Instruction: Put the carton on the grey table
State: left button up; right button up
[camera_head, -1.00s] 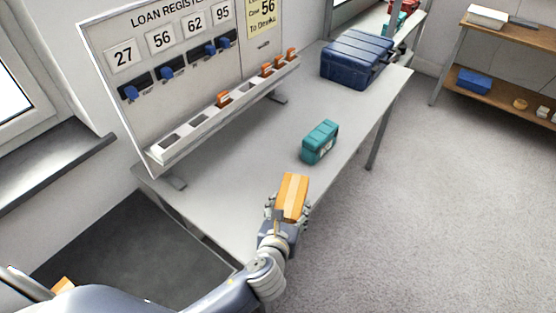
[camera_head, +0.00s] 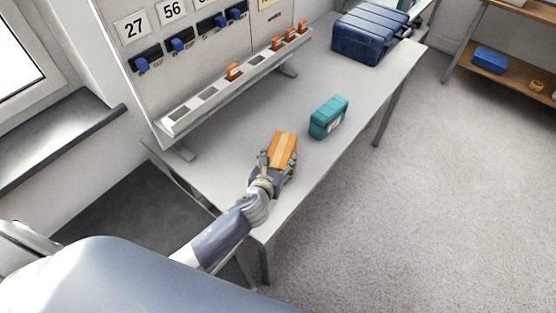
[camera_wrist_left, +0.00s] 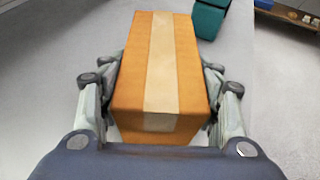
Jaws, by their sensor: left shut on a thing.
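The carton (camera_head: 283,148) is an orange-brown box with a pale tape stripe along its top. My left gripper (camera_head: 277,165) is shut on it, with a finger on each side. The carton also fills the middle of the left wrist view (camera_wrist_left: 160,70), between the gripper's fingers (camera_wrist_left: 160,100). In the head view it is over the near part of the grey table (camera_head: 225,170). I cannot tell whether its underside touches the tabletop. My right gripper is not in view.
A teal case (camera_head: 329,117) stands on the table just beyond the carton, to the right. A dark blue case (camera_head: 371,35) is at the far end. A board with a slotted rack (camera_head: 215,100) lines the left edge. Bare tabletop lies between rack and carton.

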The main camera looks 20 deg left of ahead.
pick_arm(q)
jog(key=shift+f, duration=0.1)
jog(key=o, duration=1.1)
jog(key=shift+c, duration=0.2)
jog(key=shift+o, duration=1.1)
